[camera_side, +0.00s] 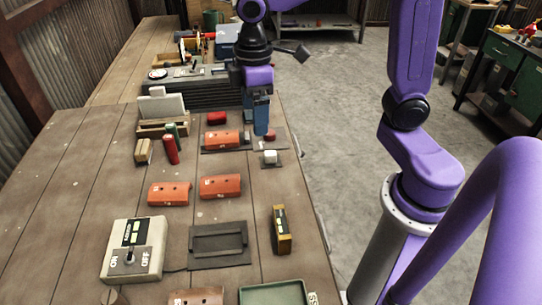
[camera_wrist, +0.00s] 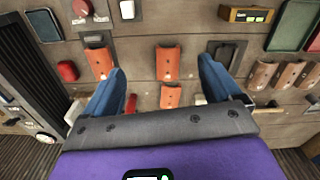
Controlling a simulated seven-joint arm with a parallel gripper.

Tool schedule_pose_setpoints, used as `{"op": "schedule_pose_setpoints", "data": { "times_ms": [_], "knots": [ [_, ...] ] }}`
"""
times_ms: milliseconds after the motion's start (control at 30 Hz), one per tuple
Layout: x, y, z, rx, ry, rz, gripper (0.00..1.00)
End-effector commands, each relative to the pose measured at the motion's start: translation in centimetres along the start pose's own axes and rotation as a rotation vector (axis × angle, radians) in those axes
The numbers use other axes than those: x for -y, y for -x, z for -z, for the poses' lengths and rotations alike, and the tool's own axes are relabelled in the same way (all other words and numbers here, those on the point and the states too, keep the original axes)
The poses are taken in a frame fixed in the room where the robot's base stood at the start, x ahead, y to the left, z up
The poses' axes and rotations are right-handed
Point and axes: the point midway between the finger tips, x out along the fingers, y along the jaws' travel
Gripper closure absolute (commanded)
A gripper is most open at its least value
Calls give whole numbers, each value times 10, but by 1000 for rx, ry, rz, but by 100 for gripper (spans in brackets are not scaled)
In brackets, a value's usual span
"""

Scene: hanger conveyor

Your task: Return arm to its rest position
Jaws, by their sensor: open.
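My gripper (camera_side: 261,130) hangs over the right side of the wooden workbench (camera_side: 85,205), with its blue fingers pointing down. In the side view the fingers overlap, near an orange curved piece (camera_side: 222,140) on a dark plate; their height above the bench is hard to judge. In the wrist view my gripper (camera_wrist: 160,66) has its two blue fingers wide apart. Nothing is held between them. Orange pieces (camera_wrist: 167,63) show on the bench beyond and between the fingers.
More orange pieces (camera_side: 169,194) lie mid-bench. Red and green cylinders (camera_side: 170,151) stand left of my gripper.

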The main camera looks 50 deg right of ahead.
Motion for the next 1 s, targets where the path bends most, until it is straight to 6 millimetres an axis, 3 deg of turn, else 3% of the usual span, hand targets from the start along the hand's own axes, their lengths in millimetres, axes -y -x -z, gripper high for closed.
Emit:
{"op": "schedule_pose_setpoints", "data": {
  "times_ms": [33, 200, 300, 500, 700, 1000],
  "knots": [
    [17, -1, -14, -2, 22, 0, 9],
    [65, -11, -61, -8, 77, 2, 9],
    [87, -18, -90, -12, 108, 4, 9],
    [111, -33, -136, -15, 153, 7, 9],
    [118, -38, -153, -16, 168, 9, 9],
    [118, -38, -153, -15, 167, 9, 9]
  ]
}}
